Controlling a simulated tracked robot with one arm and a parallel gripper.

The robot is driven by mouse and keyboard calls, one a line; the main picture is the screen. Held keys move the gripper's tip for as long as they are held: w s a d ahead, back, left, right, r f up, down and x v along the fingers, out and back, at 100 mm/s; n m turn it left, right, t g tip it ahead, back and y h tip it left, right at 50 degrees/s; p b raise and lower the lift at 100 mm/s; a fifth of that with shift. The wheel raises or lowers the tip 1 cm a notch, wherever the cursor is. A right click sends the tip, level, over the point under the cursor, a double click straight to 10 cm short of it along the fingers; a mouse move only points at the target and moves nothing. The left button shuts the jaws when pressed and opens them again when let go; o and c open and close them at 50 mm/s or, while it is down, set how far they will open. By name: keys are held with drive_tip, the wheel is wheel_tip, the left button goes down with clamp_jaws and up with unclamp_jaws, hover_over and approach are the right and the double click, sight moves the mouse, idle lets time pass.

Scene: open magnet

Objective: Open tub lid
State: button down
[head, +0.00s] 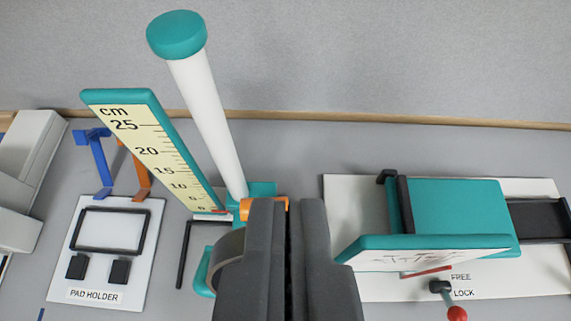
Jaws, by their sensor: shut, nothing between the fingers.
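No tub or tub lid can be made out in the head view. My gripper (288,205) reaches in from the bottom centre, with its two dark grey fingers shut and empty. It hides part of the bench beneath it. A curved grey piece (229,262) and a teal loop (204,272) show just left of the fingers, partly hidden; I cannot tell what they belong to. An orange piece (250,206) shows right behind the fingertips.
A white post with teal cap (177,36) and a cm scale (150,140) stand behind left. A pad holder plate (115,262) lies left, near blue (98,160) and orange (138,178) stands. A teal slider (460,212) with a red-knobbed FREE/LOCK lever (457,313) sits right.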

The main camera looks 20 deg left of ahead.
drive_tip(key=s+d+r+m+t, duration=0.1)
drive_tip(key=s+d+r, duration=0.1)
drive_tip(key=d+r, duration=0.2)
drive_tip(key=s+d+r+t+h+b, duration=0.1)
drive_tip(key=s+d+r, duration=0.2)
drive_tip(key=d+r, duration=0.2)
drive_tip(key=shift+s+d+r+m+t, duration=0.3)
drive_tip(key=shift+r+m, duration=0.1)
drive_tip(key=shift+r, duration=0.5)
drive_tip(key=c, duration=2)
unclamp_jaws()
drive_tip(key=s+d+r, duration=0.1)
drive_tip(key=s+r, duration=0.1)
drive_tip(key=s+d+r+m+t+h+b, duration=0.1)
drive_tip(key=s+d+r, duration=0.1)
drive_tip(key=r, duration=0.1)
drive_tip(key=s+d+r+h, duration=0.1)
drive_tip(key=s+d+r, duration=0.1)
drive_tip(key=shift+s+d+r+m+t, duration=0.25)
drive_tip(key=shift+s+m+t, duration=0.05)
drive_tip(key=shift+s+t, duration=0.1)
drive_tip(key=o, duration=0.5)
drive_tip(key=shift+s+d+r, duration=0.15)
drive_tip(key=shift+d, duration=0.15)
drive_tip(key=shift+o, duration=0.9)
